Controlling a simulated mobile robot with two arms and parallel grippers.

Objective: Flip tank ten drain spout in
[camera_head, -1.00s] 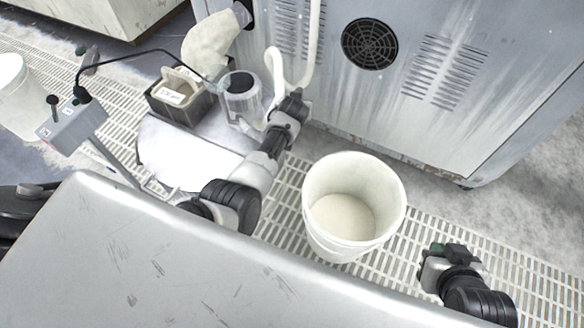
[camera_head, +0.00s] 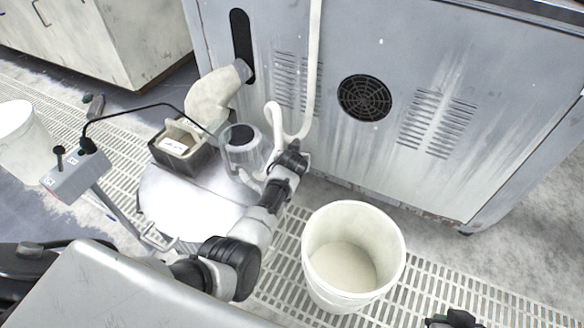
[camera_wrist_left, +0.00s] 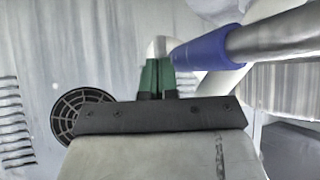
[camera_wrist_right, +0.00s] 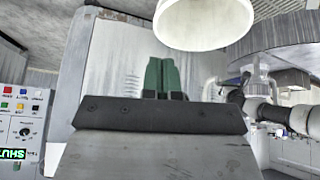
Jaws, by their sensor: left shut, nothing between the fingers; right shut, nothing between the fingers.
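A pale curved pipe (camera_head: 291,134) with an upturned hooked end hangs in front of a grey cabinet (camera_head: 350,45). A beige elbow spout (camera_head: 210,97) comes out of a dark slot in that cabinet. No tank number is readable, so I cannot tell which is the tank ten spout. My left gripper (camera_wrist_left: 158,76) is shut and empty, its fingertips close to a white pipe in the left wrist view; I cannot tell whether they touch. A blue sleeve (camera_wrist_left: 207,52) on a metal rod lies right of them. My right gripper (camera_head: 455,318) is shut and empty at the bottom edge.
A white bucket (camera_head: 318,262) with pale contents stands on the floor grating (camera_head: 430,285) between my arms. A clear cup (camera_head: 229,153) and a dark box (camera_head: 163,155) stand by a round white surface (camera_head: 190,205). A control box (camera_head: 75,178) is at left.

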